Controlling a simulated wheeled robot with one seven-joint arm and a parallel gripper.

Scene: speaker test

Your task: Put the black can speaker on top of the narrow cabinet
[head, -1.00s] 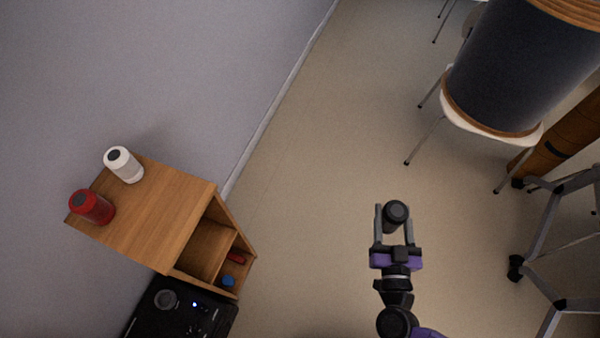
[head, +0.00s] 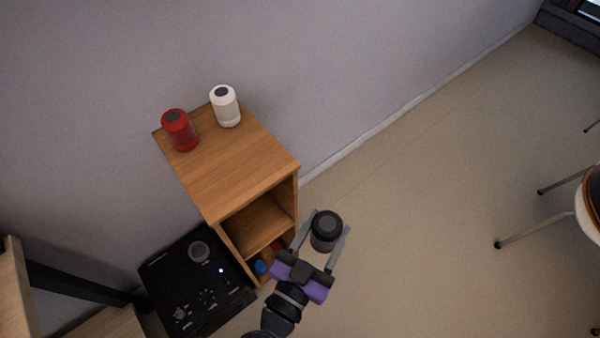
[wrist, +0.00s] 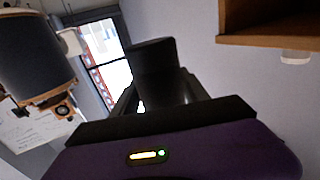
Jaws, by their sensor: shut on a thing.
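My gripper (head: 325,243) is shut on the black can speaker (head: 326,229), which sits between its two grey fingers. In the wrist view the speaker (wrist: 153,62) is dark and held between the fingers. The narrow wooden cabinet (head: 228,170) stands against the wall, left of and beyond my gripper in the head view. The held speaker is to the right of the cabinet's open front, apart from its top. In the wrist view a wooden edge (wrist: 275,30), probably the cabinet's, shows at the upper right.
A red can speaker (head: 180,132) and a white can speaker (head: 226,107) stand at the back of the cabinet top; its front half is clear. A black device with knobs (head: 180,280) is beside the cabinet. A chair (head: 545,225) stands at the right. The floor between is open.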

